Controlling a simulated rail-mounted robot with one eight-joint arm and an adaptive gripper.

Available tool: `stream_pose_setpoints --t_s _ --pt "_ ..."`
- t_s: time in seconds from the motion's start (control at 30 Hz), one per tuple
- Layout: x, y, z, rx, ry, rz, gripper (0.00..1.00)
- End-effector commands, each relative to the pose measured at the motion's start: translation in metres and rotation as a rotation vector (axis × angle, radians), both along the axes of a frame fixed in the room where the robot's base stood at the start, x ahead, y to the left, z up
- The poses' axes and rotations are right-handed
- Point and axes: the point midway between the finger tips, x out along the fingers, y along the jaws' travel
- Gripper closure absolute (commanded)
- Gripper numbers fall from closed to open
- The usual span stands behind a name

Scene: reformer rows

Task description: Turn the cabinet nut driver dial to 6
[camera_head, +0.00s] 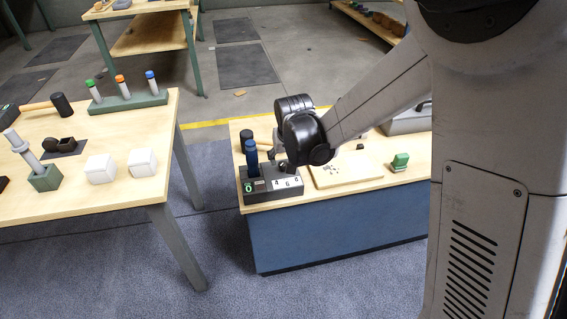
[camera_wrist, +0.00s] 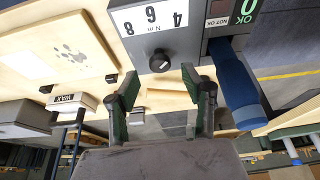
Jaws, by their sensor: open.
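The dark grey tester box (camera_head: 272,198) sits at the near left corner of the blue cabinet's wooden top. In the wrist view its face (camera_wrist: 190,40) carries a white scale plate (camera_wrist: 149,17) reading 4, 6, 8 N·m, seen upside down. The small black dial knob (camera_wrist: 160,63) is below the plate; a small light mark shows on it, but I cannot tell which number it points at. My gripper (camera_wrist: 159,74) is open, its fingertips on either side of the knob and apart from it. A blue-handled driver (camera_wrist: 235,88) stands at the box, just beside one finger; it also shows in the head view (camera_head: 252,158).
A black-headed tool (camera_head: 247,136) is behind the driver.

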Motion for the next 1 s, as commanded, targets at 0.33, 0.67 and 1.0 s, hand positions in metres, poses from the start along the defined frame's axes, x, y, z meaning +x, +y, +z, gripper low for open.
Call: stream_pose_setpoints --t_s 0.33,0.67,1.0 --pt "0.013 0.003 -0.032 0.000 0.000 0.000 0.56" --pt "0.013 0.003 -0.033 0.000 0.000 0.000 0.58" --pt "0.013 0.003 -0.033 0.000 0.000 0.000 1.00"
